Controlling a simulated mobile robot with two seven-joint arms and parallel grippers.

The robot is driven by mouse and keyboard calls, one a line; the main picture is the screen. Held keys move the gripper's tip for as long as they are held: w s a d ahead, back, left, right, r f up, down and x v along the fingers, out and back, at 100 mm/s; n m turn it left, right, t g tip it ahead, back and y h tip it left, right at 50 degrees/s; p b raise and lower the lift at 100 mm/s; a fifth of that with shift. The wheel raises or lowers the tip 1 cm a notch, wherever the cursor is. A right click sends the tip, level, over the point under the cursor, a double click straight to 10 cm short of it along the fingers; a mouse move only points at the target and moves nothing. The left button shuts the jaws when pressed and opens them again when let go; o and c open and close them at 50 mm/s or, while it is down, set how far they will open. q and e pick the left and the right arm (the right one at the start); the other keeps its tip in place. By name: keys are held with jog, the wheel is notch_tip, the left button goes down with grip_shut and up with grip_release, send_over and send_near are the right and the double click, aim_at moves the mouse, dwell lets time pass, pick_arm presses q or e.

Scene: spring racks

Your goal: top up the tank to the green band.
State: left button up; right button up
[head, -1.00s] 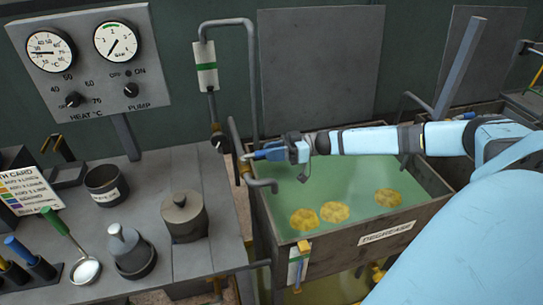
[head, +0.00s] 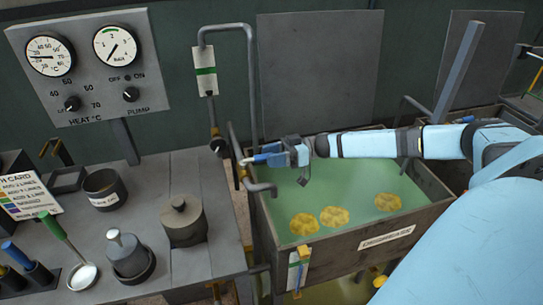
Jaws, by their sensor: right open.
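The tank (head: 405,219), labelled "DEGREASE", holds green liquid (head: 335,185) with yellow discs in it. A white level strip (head: 293,277) with a yellow piece stands at its front left corner; its markings are too small to read. A pipe (head: 250,80) comes down at the tank's left rear, beside a white plate with a green band (head: 206,72) and a valve (head: 217,143). My right gripper (head: 247,160) is open, reaching left over the tank, its tips by the upright pipe at the left edge. I cannot tell whether they touch it. My left gripper is out of view.
A panel (head: 90,110) carries two dials, a heat knob (head: 72,103) and a pump knob (head: 131,95). The bench at left holds a dark cup (head: 104,190), lidded pots (head: 183,222) and a green-handled ladle (head: 65,240). A slanted grey post (head: 458,72) stands at the tank's right rear.

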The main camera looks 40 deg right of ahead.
jog(key=b+v, duration=0.2)
jog(key=v, duration=1.1)
jog(key=shift+s+d, duration=0.15)
jog(key=shift+d, duration=0.15)
